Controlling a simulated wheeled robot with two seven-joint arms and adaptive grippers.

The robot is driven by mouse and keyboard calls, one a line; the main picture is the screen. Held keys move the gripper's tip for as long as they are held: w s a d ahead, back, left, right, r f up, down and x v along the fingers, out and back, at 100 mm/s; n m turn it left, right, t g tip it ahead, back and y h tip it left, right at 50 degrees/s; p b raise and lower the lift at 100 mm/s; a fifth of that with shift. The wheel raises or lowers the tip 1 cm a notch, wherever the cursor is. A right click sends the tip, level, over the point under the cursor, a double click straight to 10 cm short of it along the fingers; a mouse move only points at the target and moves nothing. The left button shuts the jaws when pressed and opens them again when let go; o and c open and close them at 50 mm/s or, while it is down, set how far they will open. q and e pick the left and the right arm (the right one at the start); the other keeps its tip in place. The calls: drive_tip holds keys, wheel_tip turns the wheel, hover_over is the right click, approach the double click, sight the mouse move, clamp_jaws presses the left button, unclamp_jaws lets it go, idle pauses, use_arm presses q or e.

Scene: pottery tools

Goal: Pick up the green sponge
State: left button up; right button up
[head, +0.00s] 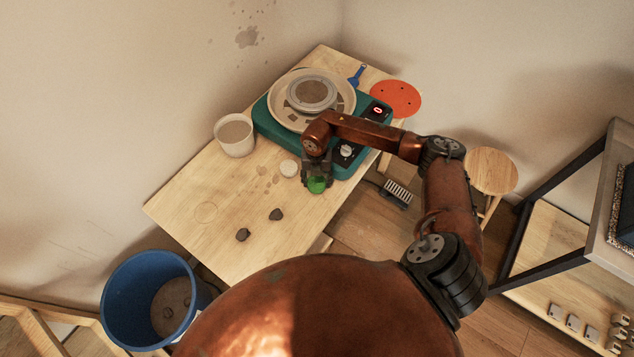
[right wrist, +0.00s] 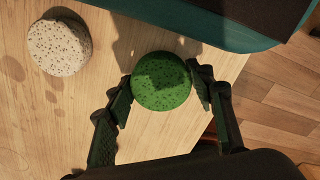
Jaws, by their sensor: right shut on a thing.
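The green sponge (head: 316,185) is a small round piece near the right edge of the wooden table, just in front of the teal pottery wheel. It shows large and speckled in the right wrist view (right wrist: 161,81). My right gripper (head: 317,180) reaches down over it from above. In the right wrist view my right gripper (right wrist: 162,90) has one finger on each side of the sponge, shut on it. I cannot tell whether the sponge is touching the table. My left gripper is not in view.
A pale speckled sponge (right wrist: 59,46) lies to the left on the table (head: 225,210). The teal pottery wheel (head: 265,120) stands behind, with a white bucket (head: 235,140) left of it. Two dark lumps (head: 275,214) lie in front. A blue bin (head: 135,300) stands on the floor.

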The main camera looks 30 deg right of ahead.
drive_tip(key=s+a+r, duration=0.8)
drive_tip(key=a+r, duration=0.3)
drive_tip(key=shift+a+r+p, duration=0.25)
drive_tip(key=shift+p, duration=0.15)
idle(0.4)
